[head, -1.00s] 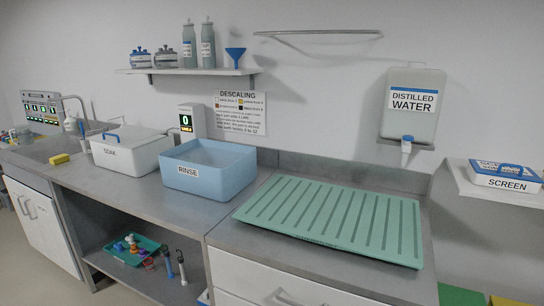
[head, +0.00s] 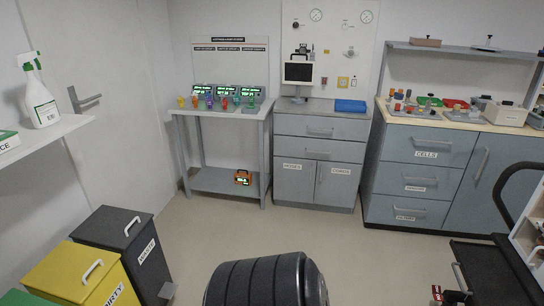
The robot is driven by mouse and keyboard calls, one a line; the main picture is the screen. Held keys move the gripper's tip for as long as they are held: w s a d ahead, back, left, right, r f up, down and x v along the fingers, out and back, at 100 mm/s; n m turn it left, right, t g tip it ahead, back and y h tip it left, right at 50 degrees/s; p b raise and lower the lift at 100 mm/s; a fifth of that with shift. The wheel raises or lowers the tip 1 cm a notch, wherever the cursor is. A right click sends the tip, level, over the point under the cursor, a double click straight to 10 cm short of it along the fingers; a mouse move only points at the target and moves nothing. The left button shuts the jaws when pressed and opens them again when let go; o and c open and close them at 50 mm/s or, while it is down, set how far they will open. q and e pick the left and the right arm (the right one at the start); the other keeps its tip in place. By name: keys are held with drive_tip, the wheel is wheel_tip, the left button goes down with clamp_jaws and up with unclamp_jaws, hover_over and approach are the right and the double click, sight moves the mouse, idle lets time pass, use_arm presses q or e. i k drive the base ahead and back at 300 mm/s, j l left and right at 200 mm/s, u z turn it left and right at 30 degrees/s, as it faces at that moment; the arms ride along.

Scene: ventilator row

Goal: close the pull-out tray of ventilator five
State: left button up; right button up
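I see no ventilator labelled five, and I cannot identify its pull-out tray in the head view. At the lower right, a cart with a black flat surface (head: 488,272) and a black curved handle (head: 508,190) is cut off by the picture edge. I cannot tell whether it belongs to a ventilator. Neither of my grippers is in view.
A dark ribbed rounded shape (head: 262,282) fills the bottom middle. Black (head: 112,230) and yellow (head: 72,268) bins stand at the left. Grey cabinets (head: 318,160) and a bench marked CELLS (head: 420,175) line the back. Open floor (head: 270,225) lies between.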

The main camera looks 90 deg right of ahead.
sight(490, 280)
drive_tip(key=z, duration=4.35)
